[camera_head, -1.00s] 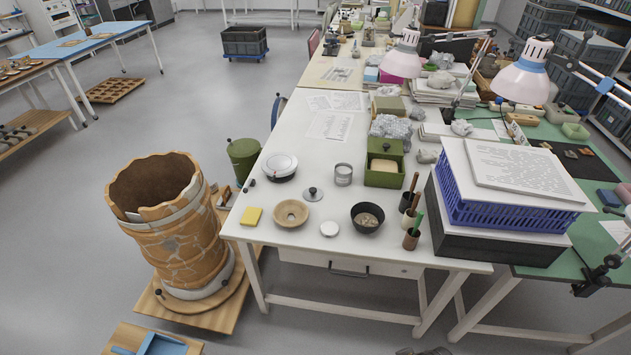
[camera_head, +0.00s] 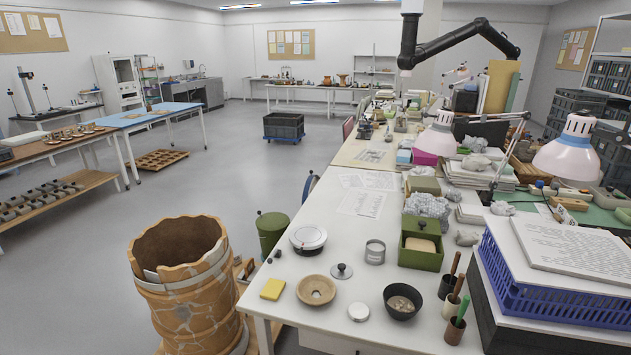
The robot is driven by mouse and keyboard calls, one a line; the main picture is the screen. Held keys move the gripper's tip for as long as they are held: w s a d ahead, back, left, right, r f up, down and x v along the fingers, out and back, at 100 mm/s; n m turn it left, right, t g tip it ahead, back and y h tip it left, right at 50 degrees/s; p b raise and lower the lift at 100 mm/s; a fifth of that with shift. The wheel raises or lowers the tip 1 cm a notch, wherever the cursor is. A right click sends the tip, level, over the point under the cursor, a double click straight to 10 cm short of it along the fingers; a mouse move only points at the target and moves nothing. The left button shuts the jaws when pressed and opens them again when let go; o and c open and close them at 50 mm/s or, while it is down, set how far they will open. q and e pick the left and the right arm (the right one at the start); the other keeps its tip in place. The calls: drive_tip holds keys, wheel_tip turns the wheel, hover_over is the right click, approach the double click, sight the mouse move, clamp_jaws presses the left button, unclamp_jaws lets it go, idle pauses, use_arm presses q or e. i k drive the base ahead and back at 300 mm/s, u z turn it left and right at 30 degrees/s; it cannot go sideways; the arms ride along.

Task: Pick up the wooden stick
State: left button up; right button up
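No separate wooden stick can be made out for certain. Several thin upright handles stand in small cups near the right front of the white table: a dark one (camera_head: 455,264), a brown one (camera_head: 458,285) and a green one (camera_head: 462,307). The front cup (camera_head: 455,331) is brown. I cannot tell which handle, if any, is the wooden stick. Neither of my grippers is in view.
The white table (camera_head: 290,290) holds a yellow sponge (camera_head: 272,289), wooden ring (camera_head: 316,290), black bowl (camera_head: 402,301) and green box (camera_head: 421,244). A blue crate (camera_head: 540,285) stands right of the cups. A large cracked vessel (camera_head: 185,285) stands left; open floor lies beyond.

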sight(460, 278)
drive_tip(key=z, duration=2.25)
drive_tip(key=i, duration=0.8)
drive_tip(key=u, duration=1.6)
